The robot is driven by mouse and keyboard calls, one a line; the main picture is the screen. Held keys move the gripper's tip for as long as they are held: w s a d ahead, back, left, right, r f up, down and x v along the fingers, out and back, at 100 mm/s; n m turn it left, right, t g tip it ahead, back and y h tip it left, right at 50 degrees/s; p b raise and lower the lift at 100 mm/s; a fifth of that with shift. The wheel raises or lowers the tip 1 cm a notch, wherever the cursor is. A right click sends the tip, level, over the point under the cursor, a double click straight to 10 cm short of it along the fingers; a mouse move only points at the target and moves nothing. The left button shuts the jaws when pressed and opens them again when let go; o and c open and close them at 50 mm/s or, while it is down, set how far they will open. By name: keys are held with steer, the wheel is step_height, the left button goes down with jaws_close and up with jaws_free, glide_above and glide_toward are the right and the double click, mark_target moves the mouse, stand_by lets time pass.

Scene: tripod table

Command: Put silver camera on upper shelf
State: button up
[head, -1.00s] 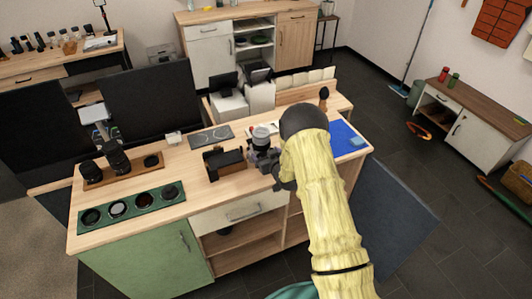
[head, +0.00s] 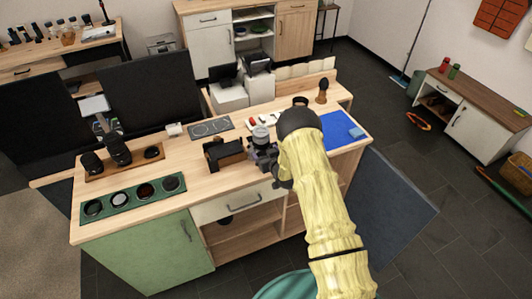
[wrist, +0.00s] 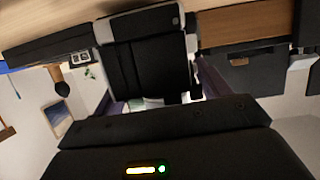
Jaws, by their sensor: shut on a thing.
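My gripper (head: 266,160) is beside the workbench top, right of a black box-like object. It is shut on the silver camera (head: 260,137), which shows in the head view as a small grey and dark shape with a round light top. In the wrist view the camera (wrist: 145,50) is a black panel with a silver edge between the fingers. My arm hides part of it, and whether it touches the bench is unclear. The workbench has open shelves (head: 245,255) below its drawer. A shelf unit (head: 254,45) with open shelves stands at the back.
The black object (head: 226,153) stands close left of my gripper. A green lens tray (head: 150,205), a wooden tray (head: 125,172), a grey mat (head: 208,128) and a blue mat (head: 336,135) occupy the bench (head: 185,160). Dark floor (head: 440,190) is open on the right.

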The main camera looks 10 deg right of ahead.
steer(key=shift+s+f+b, duration=0.1)
steer(key=shift+f+b, duration=0.2)
steer(key=shift+f, duration=0.15)
steer(key=shift+c, duration=0.7)
steer(key=o, duration=1.3)
steer(key=shift+s+f, duration=0.1)
steer(key=shift+f, duration=0.1)
steer(key=shift+c, duration=0.2)
steer(key=o, duration=0.4)
steer(key=shift+c, duration=0.2)
steer(key=shift+r, duration=0.15)
